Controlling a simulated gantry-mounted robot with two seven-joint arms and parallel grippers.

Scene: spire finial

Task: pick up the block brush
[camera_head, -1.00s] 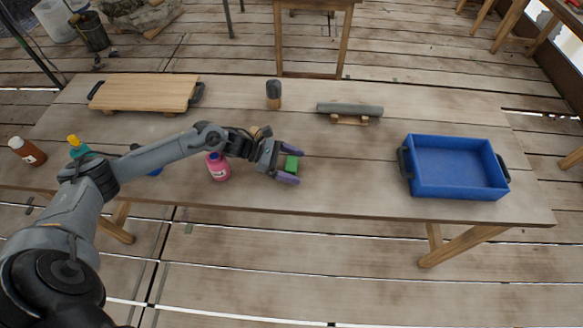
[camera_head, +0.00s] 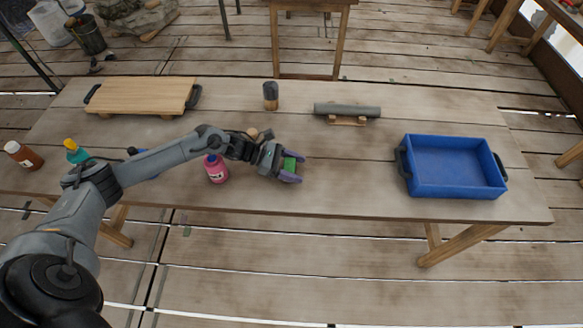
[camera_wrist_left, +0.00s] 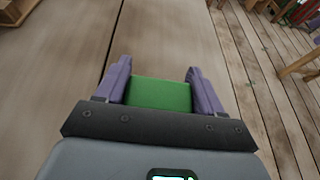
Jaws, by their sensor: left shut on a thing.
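The block brush shows as a green block (camera_head: 289,164) near the front middle of the wooden table (camera_head: 350,185). My left gripper (camera_head: 299,169) has its purple fingers closed on either side of it. In the left wrist view the green block (camera_wrist_left: 160,94) sits between the two fingers (camera_wrist_left: 158,70), touching both. Its underside and any bristles are hidden. It is low over the table; I cannot tell whether it still touches the top. My right gripper is not in view.
A pink bottle (camera_head: 216,169) stands just left of the gripper. A blue tray (camera_head: 455,190) stands at the right. A dark jar (camera_head: 271,96), a grey roll on a wooden stand (camera_head: 347,110) and a wooden board (camera_head: 140,95) are behind. The tabletop between gripper and tray is clear.

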